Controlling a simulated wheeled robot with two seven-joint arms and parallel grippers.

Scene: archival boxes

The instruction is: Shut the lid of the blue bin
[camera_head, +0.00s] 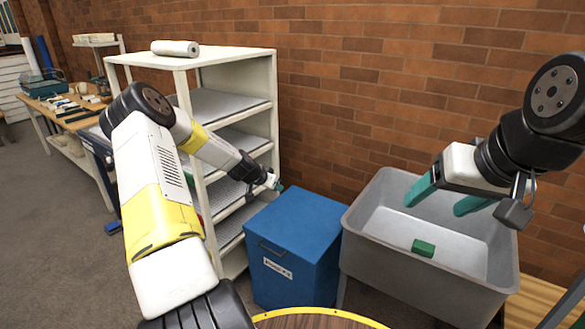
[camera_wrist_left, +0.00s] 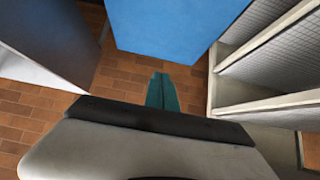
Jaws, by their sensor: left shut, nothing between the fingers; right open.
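The blue bin (camera_head: 290,275) stands between the white shelf unit and the grey tub, with a white label and a dark handle on its front. Its lid (camera_head: 300,217) lies flat across the top, and I see no gap under it. My left gripper (camera_head: 277,185) is shut and empty, just beyond the bin's far left corner. In the left wrist view its teal fingertips (camera_wrist_left: 162,80) are together near the edge of a blue surface of the bin (camera_wrist_left: 175,25); I cannot tell whether they touch. My right gripper (camera_head: 446,198) is open over the tub.
The grey tub (camera_head: 362,250) stands right of the bin and holds a green block (camera_head: 423,247). The white shelf unit (camera_head: 262,58) stands close to my left arm, with a roll (camera_head: 175,48) on top. A brick wall (camera_head: 350,90) is behind. A round table edge (camera_head: 320,313) is in front.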

